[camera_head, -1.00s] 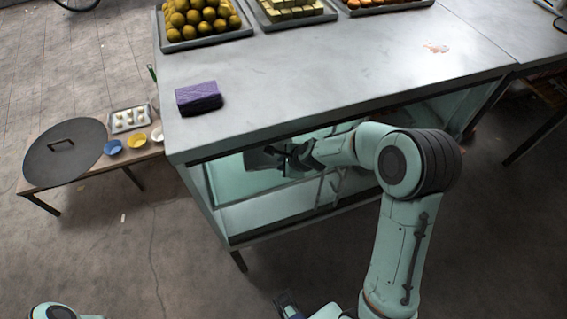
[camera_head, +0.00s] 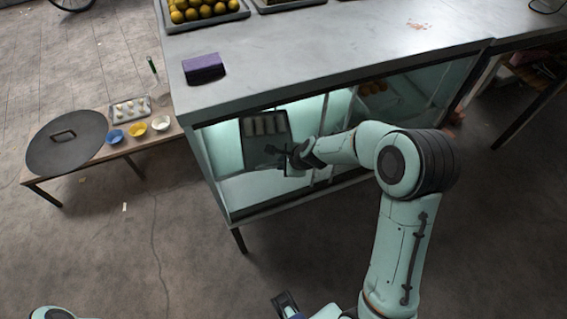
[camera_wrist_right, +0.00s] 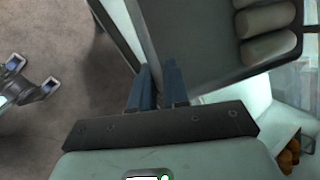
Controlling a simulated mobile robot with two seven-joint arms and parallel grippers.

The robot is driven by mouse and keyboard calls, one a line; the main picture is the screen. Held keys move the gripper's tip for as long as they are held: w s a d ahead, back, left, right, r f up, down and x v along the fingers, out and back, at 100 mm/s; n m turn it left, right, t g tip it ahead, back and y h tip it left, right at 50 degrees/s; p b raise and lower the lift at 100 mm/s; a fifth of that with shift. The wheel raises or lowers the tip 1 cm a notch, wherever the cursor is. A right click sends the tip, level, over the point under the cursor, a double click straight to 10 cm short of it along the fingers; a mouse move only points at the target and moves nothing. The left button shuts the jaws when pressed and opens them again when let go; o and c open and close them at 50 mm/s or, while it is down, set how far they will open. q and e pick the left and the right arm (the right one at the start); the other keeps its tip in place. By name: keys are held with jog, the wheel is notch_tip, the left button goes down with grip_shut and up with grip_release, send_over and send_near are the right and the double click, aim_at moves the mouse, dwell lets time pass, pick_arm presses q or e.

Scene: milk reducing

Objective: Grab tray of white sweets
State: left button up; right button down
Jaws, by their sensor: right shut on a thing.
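A dark tray (camera_head: 262,142) with a row of white sweets (camera_head: 264,124) is at the front of the glass cabinet, tilted in the picture. My left gripper (camera_head: 284,302) is low in the head view, away from the cabinet. In the right wrist view its fingers (camera_wrist_right: 32,75) stand apart with nothing between them.
The cabinet's metal top (camera_head: 320,50) carries a purple block (camera_head: 203,68) and trays of sweets. Orange sweets (camera_head: 373,87) are inside the cabinet. A low bench at left holds a round dark lid (camera_head: 66,150), small bowls and another small tray (camera_head: 130,104). The floor in front is clear.

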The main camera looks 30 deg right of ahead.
jog(key=shift+r, duration=0.1)
pick_arm(q)
jog(key=shift+a, duration=0.1)
pick_arm(e)
jog(key=shift+w, duration=0.1)
jog(key=c, duration=1)
grip_release()
jog(key=shift+c, duration=0.2)
pick_arm(q)
notch_tip(320, 180, up, 7)
jog(key=w+p, duration=0.3)
jog(key=p, duration=0.3)
jog(key=shift+f, duration=0.15)
pick_arm(e)
jog(key=v, duration=1.3)
jog(key=shift+r, duration=0.2)
pick_arm(q)
jog(key=shift+s, duration=0.1)
jog(key=shift+c, duration=0.2)
